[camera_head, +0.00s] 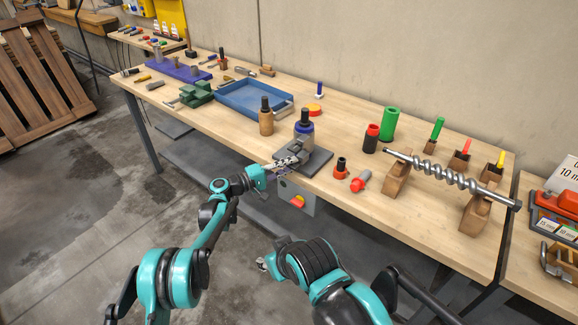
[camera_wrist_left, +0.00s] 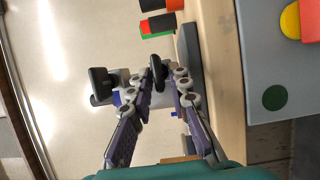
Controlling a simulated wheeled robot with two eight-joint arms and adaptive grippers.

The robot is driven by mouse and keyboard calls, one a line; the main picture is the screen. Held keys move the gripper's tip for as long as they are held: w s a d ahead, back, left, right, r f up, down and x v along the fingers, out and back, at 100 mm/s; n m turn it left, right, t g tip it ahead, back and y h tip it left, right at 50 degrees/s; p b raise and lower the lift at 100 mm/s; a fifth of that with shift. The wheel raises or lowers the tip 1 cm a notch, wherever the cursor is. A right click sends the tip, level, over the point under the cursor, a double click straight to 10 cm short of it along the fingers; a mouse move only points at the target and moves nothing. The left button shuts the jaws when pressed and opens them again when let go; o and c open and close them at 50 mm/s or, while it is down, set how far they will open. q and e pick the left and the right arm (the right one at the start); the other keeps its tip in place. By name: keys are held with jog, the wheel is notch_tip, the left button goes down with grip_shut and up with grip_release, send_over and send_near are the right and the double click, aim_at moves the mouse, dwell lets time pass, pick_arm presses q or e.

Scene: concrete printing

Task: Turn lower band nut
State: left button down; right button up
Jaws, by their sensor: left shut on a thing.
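The stator assembly, an upright piece with a dark top and a blue band (camera_head: 304,128), stands on a dark grey base plate (camera_head: 318,162) at the bench's front edge. My left gripper (camera_head: 298,155) reaches it low on its front side. In the left wrist view, my left gripper (camera_wrist_left: 155,88) has its fingers either side of a black knob-like nut (camera_wrist_left: 158,70), taken as the lower band nut, and is shut on it. Another black nut (camera_wrist_left: 102,80) sits left of the fingers. In the head view the fingers mostly hide the nut. My right arm is low in front; its fingers are not clear.
A wooden-bodied bottle (camera_head: 266,122) and a blue tray (camera_head: 252,97) stand to the left. Red and black pieces (camera_head: 341,168) lie right of the base plate. A metal screw shaft (camera_head: 440,174) rests on wooden cradles further right. A grey panel (camera_head: 296,196) hangs below the bench edge.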

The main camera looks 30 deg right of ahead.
pick_arm(q)
jog(key=shift+r, duration=0.1)
jog(key=c, duration=1.7)
grip_release()
jog(key=shift+d, duration=0.15)
jog(key=a, duration=1.2)
